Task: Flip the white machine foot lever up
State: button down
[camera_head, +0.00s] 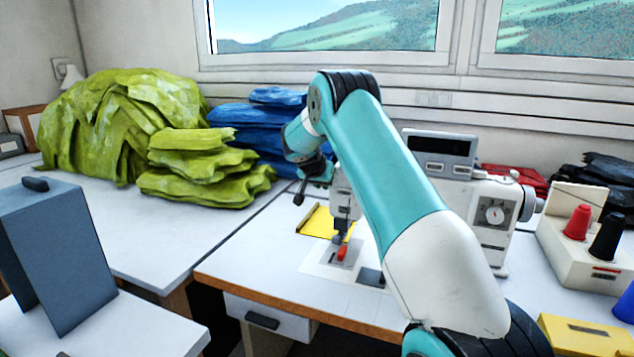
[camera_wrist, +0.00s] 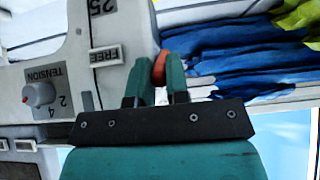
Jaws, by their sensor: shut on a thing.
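The white sewing machine (camera_head: 491,214) stands on the table, partly hidden behind my arm. Its needle end (camera_head: 345,200) shows left of the arm. In the wrist view the machine's white body (camera_wrist: 110,65) fills the left side, with a tension dial and a FREE label. My gripper (camera_wrist: 160,75) is shut on a small red piece (camera_wrist: 160,66) beside that body, which appears to be the foot lever. Most of the lever is hidden between the fingers. In the head view my gripper (camera_head: 318,172) is small and dark, at the machine's needle end.
Blue folded cloth (camera_head: 240,115) and yellow-green cloth (camera_head: 195,165) lie left of the machine. A thread stand (camera_head: 580,255) with red and black spools is at right. A yellow box (camera_head: 585,337) sits front right. The left table has free room in front of the cloth.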

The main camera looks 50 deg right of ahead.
jog(key=shift+w+a, duration=0.1)
jog(key=c, duration=1.1)
grip_release()
jog(key=b+v, duration=0.2)
jog(key=v, duration=1.5)
jog(key=shift+s+r, duration=0.2)
jog(key=shift+s, duration=0.05)
